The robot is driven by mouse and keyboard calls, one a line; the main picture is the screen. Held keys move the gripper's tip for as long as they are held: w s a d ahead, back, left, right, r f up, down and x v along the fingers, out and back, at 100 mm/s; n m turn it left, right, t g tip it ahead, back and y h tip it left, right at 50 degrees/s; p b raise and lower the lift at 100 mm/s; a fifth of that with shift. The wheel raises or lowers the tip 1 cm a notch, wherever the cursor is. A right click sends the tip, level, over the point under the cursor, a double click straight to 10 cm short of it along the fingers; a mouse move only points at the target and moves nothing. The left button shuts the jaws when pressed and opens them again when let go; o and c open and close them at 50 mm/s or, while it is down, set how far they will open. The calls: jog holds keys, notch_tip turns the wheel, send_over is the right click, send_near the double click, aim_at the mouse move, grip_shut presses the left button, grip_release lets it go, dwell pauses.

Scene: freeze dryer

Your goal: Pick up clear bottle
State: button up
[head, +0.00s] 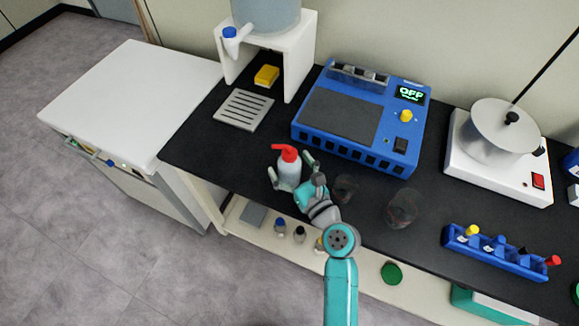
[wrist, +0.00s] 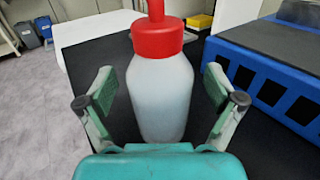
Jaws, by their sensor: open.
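The clear bottle (wrist: 160,100) has a translucent whitish body and a red cap (wrist: 158,38). It stands upright on the black bench, and it also shows in the head view (head: 289,172) left of the blue device. My gripper (wrist: 160,102) is open, with one finger on each side of the bottle body. Gaps show between the fingers and the bottle in the wrist view. In the head view my gripper (head: 291,174) is at the bottle near the bench's front edge. The bottle's base is partly hidden by my gripper.
The blue device (head: 360,115) stands behind and right of the bottle. Two clear glass vessels (head: 403,207) stand to the right of my arm. A metal drain grate (head: 243,110) and yellow sponge (head: 267,75) lie behind left. A blue rack (head: 495,258) is far right.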

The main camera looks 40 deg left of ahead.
jog(key=c, duration=1.4)
jog(key=shift+c, duration=0.4)
